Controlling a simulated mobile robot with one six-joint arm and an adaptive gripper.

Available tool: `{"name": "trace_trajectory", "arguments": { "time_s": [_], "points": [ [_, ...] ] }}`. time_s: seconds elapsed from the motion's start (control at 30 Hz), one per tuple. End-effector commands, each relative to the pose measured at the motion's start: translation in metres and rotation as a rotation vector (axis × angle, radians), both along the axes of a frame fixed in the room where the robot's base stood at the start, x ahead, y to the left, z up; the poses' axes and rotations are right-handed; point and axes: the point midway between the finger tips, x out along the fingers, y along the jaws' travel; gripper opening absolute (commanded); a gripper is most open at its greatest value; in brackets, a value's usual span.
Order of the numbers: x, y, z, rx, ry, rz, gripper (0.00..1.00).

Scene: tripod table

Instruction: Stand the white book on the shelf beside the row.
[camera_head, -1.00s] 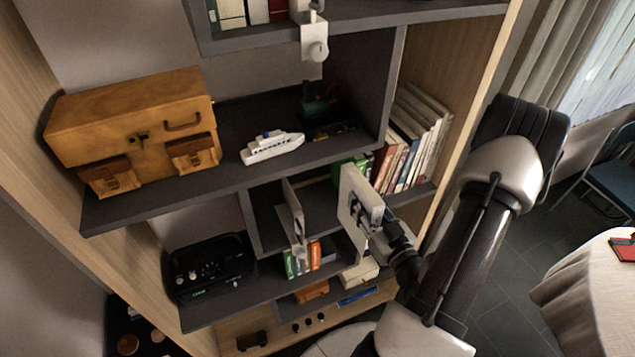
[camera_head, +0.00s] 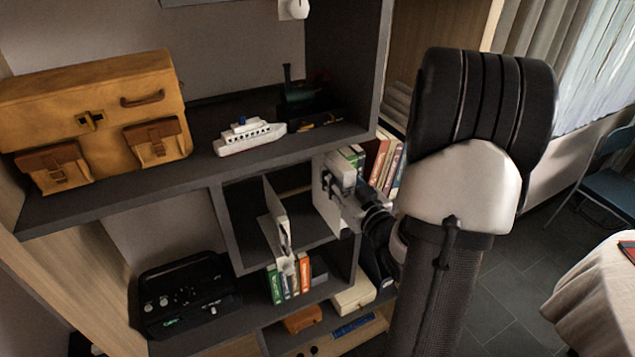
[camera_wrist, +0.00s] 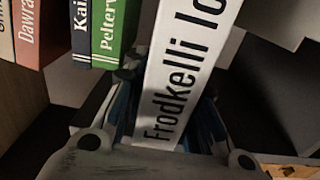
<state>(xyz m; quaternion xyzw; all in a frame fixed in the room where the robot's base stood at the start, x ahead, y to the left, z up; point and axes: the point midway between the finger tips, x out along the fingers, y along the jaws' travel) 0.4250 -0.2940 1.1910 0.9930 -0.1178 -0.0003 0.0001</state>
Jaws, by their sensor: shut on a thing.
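The white book (camera_head: 326,205) is held upright in my gripper (camera_head: 343,188) at the front of the shelf compartment, to the left of the row. In the wrist view, the white book (camera_wrist: 190,60) shows its spine with black lettering, slightly tilted in the picture, between the fingers of my gripper (camera_wrist: 165,120). The row of books (camera_head: 380,165) stands to the right, partly hidden by my arm. Its near end in the wrist view is a green book (camera_wrist: 112,32), with a dark blue and a red one beyond. A gap shows between the green and white books higher up; lower down I cannot tell.
A pale upright panel (camera_head: 278,215) stands left of the white book. Small books (camera_head: 288,280) are on the shelf below. A toy ship (camera_head: 248,137) and an orange case (camera_head: 95,105) rest on the shelf above. A black device (camera_head: 183,295) is lower left.

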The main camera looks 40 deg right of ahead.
Motion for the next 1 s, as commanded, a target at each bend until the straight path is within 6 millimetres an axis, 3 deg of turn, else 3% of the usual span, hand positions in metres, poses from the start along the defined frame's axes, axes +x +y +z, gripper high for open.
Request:
{"name": "trace_trajectory", "arguments": {
  "time_s": [0.2,0.4,0.57,0.83,1.0],
  "points": [
    [0.052,-0.011,0.003,-0.004,-0.007,0.005,0.00],
    [0.083,-0.019,0.003,-0.003,-0.007,0.002,0.00],
    [0.090,-0.021,0.000,-0.001,-0.005,0.000,0.00],
    [0.089,-0.021,-0.033,0.000,-0.003,0.000,0.00],
    [0.089,-0.021,-0.032,-0.002,-0.006,0.000,0.00]
  ]
}}
